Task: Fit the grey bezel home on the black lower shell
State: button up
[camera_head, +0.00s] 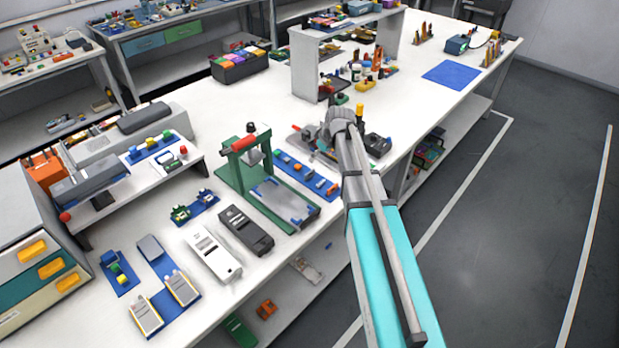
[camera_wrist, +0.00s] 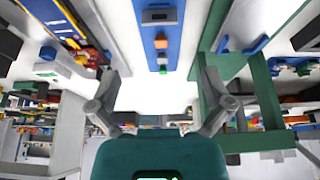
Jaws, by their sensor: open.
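I cannot pick out the grey bezel or the black lower shell for certain. A grey flat part (camera_head: 324,158) lies on the bench by my gripper, partly hidden by my arm. A black block (camera_head: 377,145) sits just right of my wrist. A dark handheld case (camera_head: 246,230) lies on the bench's near side, beside a white one (camera_head: 214,254). My gripper (camera_wrist: 158,76) is open, with its two grey fingers spread and nothing between them. In the head view, my arm hides the fingertips.
A green press frame (camera_head: 238,178) with a red handle stands left of my gripper. A blue strip with small clips (camera_head: 305,173) lies between them; it also shows in the wrist view (camera_wrist: 160,40). A grey shelf unit (camera_head: 306,70) stands behind.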

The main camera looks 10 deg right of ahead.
aim_at(310, 172)
jog(key=shift+b+x, duration=3)
jog(key=shift+x, duration=0.55)
jog(key=shift+d+f, duration=0.1)
jog(key=shift+f, duration=0.05)
jog(key=shift+b+x, duration=2.4)
jog(key=shift+x, duration=0.15)
jog(key=c, duration=0.6)
